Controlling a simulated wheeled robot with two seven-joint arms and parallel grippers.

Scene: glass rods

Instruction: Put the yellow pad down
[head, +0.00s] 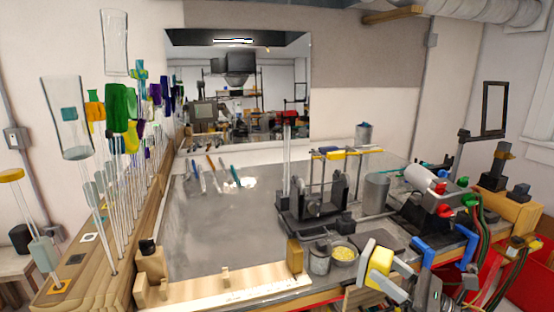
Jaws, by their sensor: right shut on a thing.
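The yellow pad (379,266) is a small yellow block at the lower right in the head view. My right gripper (381,268) is shut on it, with one pale finger on its upper left and another along its lower right. The pad is near the front edge of the grey worktop (222,230), just right of a small bowl; I cannot tell whether it touches anything below. My left gripper is not in view.
A bowl of yellow bits (344,254) and a grey cup (319,260) stand beside the pad. A dark metal fixture (312,205) stands behind them. Glass rods with coloured tops stand in a wooden rack (88,262) at left. The worktop's middle is clear.

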